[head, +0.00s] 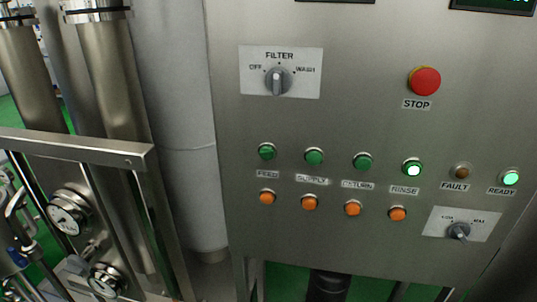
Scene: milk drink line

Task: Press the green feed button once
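The green feed button (267,151) is at the left end of a row of green buttons on the steel control panel (350,120). It is dark, not lit. The label FEED (268,174) is just below it, with an orange button (267,197) under the label. Neither of my grippers shows in the head view.
Green supply (314,156), return (362,161) and lit rinse (412,168) buttons sit to the right. The panel also carries a filter knob (277,81), a red stop button (424,81) and a lit ready lamp (511,178). Pipes and gauges (68,213) stand at left.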

